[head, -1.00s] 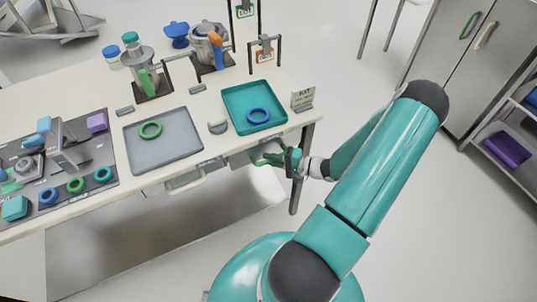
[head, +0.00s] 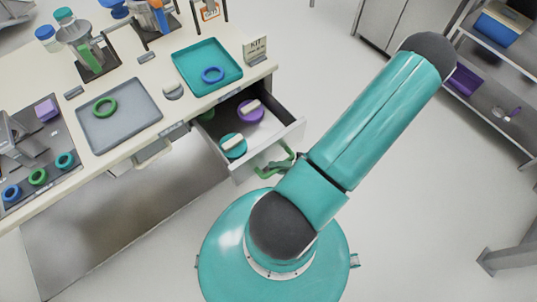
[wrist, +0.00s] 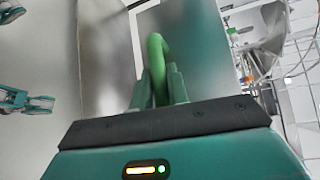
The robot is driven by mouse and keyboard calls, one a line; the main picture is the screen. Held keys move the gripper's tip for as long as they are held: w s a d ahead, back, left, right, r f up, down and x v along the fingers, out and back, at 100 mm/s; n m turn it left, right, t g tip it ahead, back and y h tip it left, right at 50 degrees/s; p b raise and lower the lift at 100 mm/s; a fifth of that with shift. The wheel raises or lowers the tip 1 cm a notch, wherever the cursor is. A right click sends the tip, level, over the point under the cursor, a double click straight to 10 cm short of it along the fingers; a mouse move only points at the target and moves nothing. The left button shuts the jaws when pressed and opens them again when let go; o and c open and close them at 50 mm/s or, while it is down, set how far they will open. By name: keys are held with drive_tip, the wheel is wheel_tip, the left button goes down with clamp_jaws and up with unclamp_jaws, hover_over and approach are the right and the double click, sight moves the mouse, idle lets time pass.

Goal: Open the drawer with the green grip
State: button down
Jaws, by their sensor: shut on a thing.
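The drawer (head: 292,133) under the bench's right end stands pulled out, its inside showing. Its green grip (head: 271,171) is on the front face, partly hidden by my arm in the head view. In the wrist view the green grip (wrist: 156,62) stands between the two fingers of my gripper (wrist: 158,85), which is shut on it. In the drawer lie a purple round thing (head: 258,115) and a teal one (head: 239,152), each with a pale bar, and a green thing (head: 207,115) at the back left.
Another drawer with a pale grip (head: 153,153) is shut, to the left. On the bench are a grey tray (head: 140,128) with a green ring and a teal tray (head: 205,90) with a blue ring. Shelves (head: 500,70) stand at the right. The floor right of the drawer is clear.

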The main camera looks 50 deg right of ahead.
drive_tip(key=shift+s+a, duration=0.25)
drive_tip(key=shift+s, duration=0.75)
drive_tip(key=c, duration=1.4)
unclamp_jaws()
drive_tip(key=shift+o, duration=0.2)
drive_tip(key=v, duration=1.3)
drive_tip(key=shift+s+d, duration=0.2)
drive_tip(key=shift+s, duration=0.1)
drive_tip(key=shift+r, duration=0.1)
